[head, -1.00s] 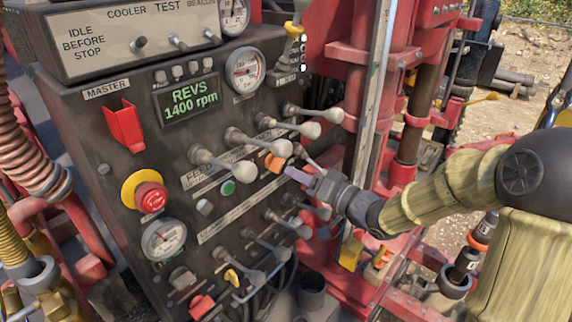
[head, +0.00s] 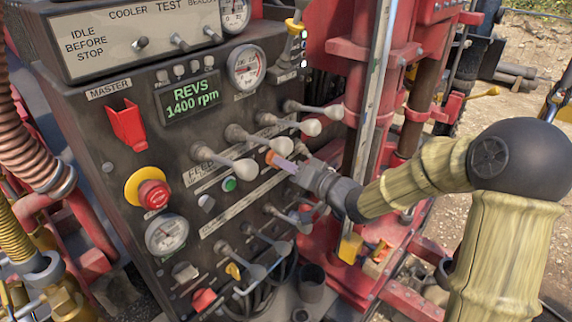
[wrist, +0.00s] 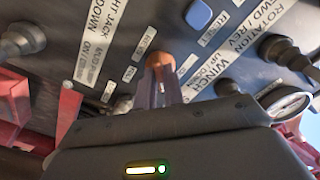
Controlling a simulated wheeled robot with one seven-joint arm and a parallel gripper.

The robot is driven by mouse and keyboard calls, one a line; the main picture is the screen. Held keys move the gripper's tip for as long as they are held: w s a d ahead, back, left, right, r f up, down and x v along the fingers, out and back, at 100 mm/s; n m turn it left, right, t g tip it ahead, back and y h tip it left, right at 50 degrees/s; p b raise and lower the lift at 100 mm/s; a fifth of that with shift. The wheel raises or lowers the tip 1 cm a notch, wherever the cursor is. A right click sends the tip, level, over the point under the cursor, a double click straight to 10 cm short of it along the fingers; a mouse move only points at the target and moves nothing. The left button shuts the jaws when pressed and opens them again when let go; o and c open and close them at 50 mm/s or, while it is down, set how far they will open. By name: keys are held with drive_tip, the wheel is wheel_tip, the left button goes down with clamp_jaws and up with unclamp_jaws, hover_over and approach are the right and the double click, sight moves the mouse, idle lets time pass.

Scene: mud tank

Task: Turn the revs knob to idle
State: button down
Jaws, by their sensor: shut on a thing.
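The display (head: 190,97) reads REVS 1400 rpm. Which way the knob points cannot be told.
Long white-tipped levers (head: 310,128) stick out just above the knob, and more levers (head: 300,217) lie below it. A red stop button (head: 153,194) and a green button (head: 229,184) are to the left. A red mast (head: 412,135) stands to the right.

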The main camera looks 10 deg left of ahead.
drive_tip(key=shift+f+n+b, duration=0.15)
drive_tip(key=shift+n+b, duration=0.35)
drive_tip(key=shift+b, duration=0.05)
drive_tip(key=shift+n+b, duration=3.75)
drive_tip(key=shift+n, duration=0.15)
drive_tip(key=c, duration=1.5)
unclamp_jaws()
drive_tip(key=shift+d, duration=0.1)
